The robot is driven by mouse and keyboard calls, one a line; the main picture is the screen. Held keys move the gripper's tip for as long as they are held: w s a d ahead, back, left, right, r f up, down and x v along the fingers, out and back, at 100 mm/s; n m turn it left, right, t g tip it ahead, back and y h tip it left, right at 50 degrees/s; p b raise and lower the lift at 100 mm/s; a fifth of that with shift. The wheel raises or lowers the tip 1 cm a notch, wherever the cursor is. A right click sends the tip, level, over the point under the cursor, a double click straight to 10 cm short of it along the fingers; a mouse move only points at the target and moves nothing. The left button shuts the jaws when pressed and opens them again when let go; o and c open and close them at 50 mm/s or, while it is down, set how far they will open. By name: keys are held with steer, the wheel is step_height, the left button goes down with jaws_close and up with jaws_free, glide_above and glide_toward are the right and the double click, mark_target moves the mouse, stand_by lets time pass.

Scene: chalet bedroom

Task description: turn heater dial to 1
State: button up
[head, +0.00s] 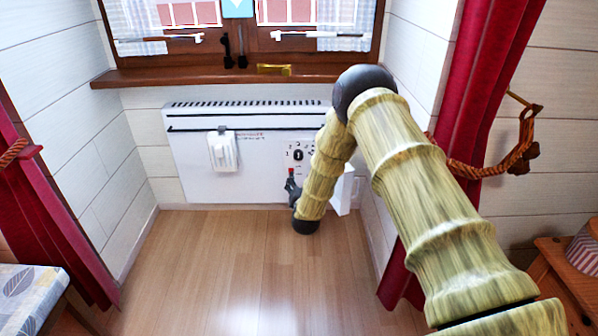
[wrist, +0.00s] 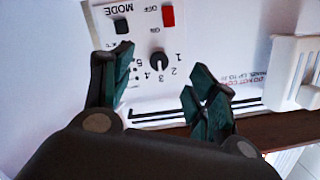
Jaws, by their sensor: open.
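The white heater (head: 200,185) is fixed to the wall below the window, and its control panel is on the right part of its front. In the wrist view the black round dial (wrist: 158,62) has numbers printed around it and appears upside down. I cannot tell which number it points to. My gripper (wrist: 158,78) is open and empty, with one finger left of the dial and the other to its lower right. The dial shows between and beyond the fingertips, and no contact is visible. In the head view my gripper (head: 291,184) is just below the panel.
A red switch (wrist: 168,15) and a black MODE button (wrist: 121,26) sit near the dial. A white box (head: 223,151) hangs on the heater's front. A red curtain (head: 478,95) hangs at the right. The wooden floor (head: 220,270) before the heater is clear.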

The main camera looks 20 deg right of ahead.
steer(key=m+t+h+b, duration=0.1)
steer(key=b, duration=0.1)
glide_toward(299, 157)
steer(key=b+x, duration=0.4)
steer(key=x, duration=0.3)
steer(key=shift+w+f, duration=0.2)
steer(key=shift+w, duration=0.15)
steer(key=shift+b+x, duration=0.35)
steer(key=shift+x, duration=0.6)
steer(key=shift+r, duration=0.2)
steer(key=shift+c, duration=0.3)
steer(key=c, duration=0.9)
